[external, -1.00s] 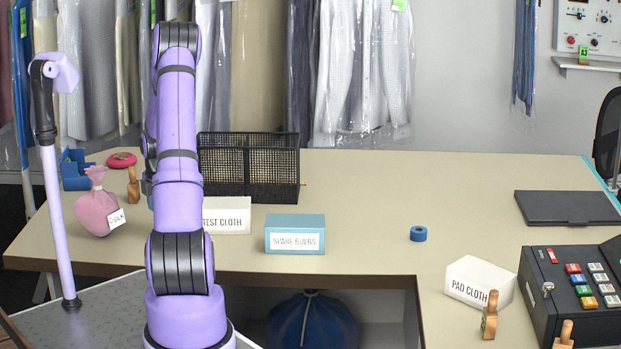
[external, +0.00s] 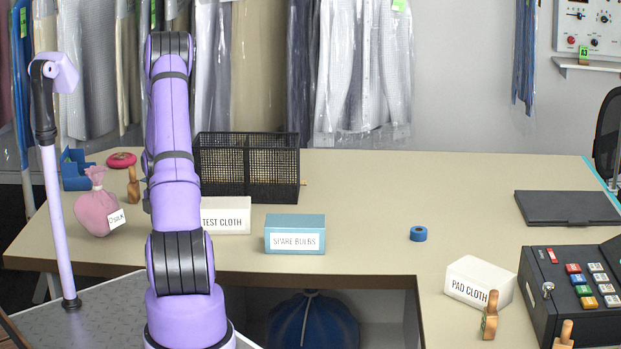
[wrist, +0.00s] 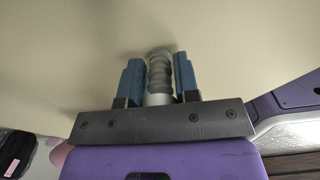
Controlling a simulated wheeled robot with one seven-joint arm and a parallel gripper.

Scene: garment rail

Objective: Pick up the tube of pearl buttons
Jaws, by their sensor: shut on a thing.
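My gripper (wrist: 159,76) shows in the wrist view, with its two blue fingers closed around the tube of pearl buttons (wrist: 159,73). The tube is narrow and greyish, with a stack of rounded beads and a pale cap at its far end. It lies between the fingers, pointing away from the wrist. Beige surface fills the view behind it; I cannot tell how far the tube is above it. In the external view my arm hides the gripper and the tube.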

